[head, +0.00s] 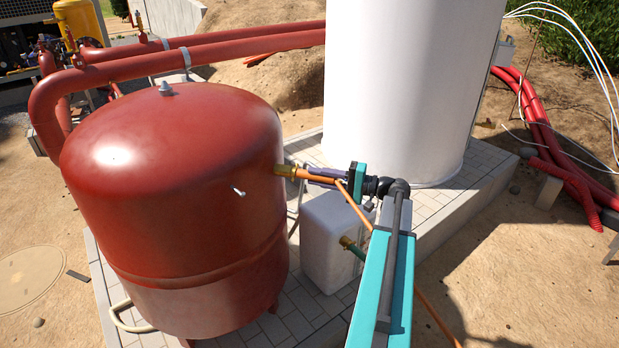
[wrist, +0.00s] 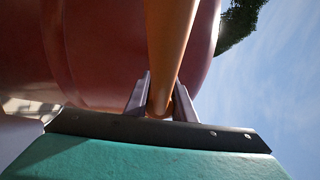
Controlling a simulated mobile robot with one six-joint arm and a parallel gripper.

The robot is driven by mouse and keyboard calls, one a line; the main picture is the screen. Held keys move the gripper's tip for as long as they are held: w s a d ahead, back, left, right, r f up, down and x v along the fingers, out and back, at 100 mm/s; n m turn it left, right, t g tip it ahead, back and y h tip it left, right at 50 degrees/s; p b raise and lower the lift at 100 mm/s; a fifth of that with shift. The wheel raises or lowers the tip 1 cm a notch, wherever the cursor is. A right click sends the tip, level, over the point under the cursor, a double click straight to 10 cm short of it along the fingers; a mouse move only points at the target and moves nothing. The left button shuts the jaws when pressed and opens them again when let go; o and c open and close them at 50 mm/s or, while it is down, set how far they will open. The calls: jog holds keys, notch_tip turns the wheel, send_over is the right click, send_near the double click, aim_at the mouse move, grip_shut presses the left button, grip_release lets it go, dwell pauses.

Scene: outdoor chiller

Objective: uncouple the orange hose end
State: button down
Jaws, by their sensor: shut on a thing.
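The orange hose end (head: 301,173) sits at a brass coupling (head: 283,170) on the right side of the big red tank (head: 180,200). My gripper (head: 318,176) reaches in from the right, its fingers shut around the hose end just beside the coupling. In the wrist view the orange hose (wrist: 168,45) runs between the two fingers (wrist: 160,98). The rest of the hose (head: 355,208) hangs down to the right and passes behind my arm. The end still appears in line with the coupling; whether it is locked there I cannot tell.
A white box (head: 325,240) with a green-and-brass fitting (head: 350,244) stands below my gripper. A tall white cylinder (head: 400,90) stands close behind. Red pipes (head: 200,55) run behind the tank. Open sandy ground (head: 510,270) lies to the right.

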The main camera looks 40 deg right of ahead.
jog(key=shift+s+d, duration=0.1)
jog(key=shift+s, duration=0.05)
jog(key=shift+s+d, duration=0.1)
jog(key=shift+s, duration=0.05)
jog(key=shift+s+d, duration=0.2)
jog(key=shift+s, duration=0.1)
dwell(0.6)
jog(key=shift+b+v, duration=0.4)
jog(key=shift+v, duration=2.1)
jog(key=c, duration=2.3)
grip_release()
grip_shut()
